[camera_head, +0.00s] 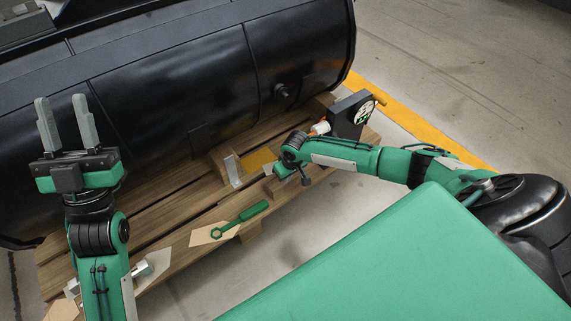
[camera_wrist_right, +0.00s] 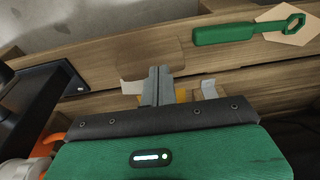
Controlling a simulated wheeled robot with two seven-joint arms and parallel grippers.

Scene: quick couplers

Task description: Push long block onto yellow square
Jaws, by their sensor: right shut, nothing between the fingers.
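The yellow square (camera_head: 259,160) lies on the wooden pallet below the black drum; in the right wrist view it shows partly behind my fingers (camera_wrist_right: 182,95). A wooden block (camera_head: 217,162) sits left of the square, beside an upright metal bracket (camera_head: 233,170); I cannot tell for certain that it is the long block. My right gripper (camera_head: 277,172) is low over the pallet at the square's right side. In the right wrist view its fingers (camera_wrist_right: 157,72) are shut together and empty. My left gripper (camera_head: 64,100) is open and empty, raised at the left, away from the square.
A green wrench (camera_head: 240,219) lies on a tan patch on the pallet's near boards. A black box with a gauge (camera_head: 351,113) stands right of the square. The black drum (camera_head: 190,95) blocks the far side. Bare floor (camera_head: 470,80) lies to the right.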

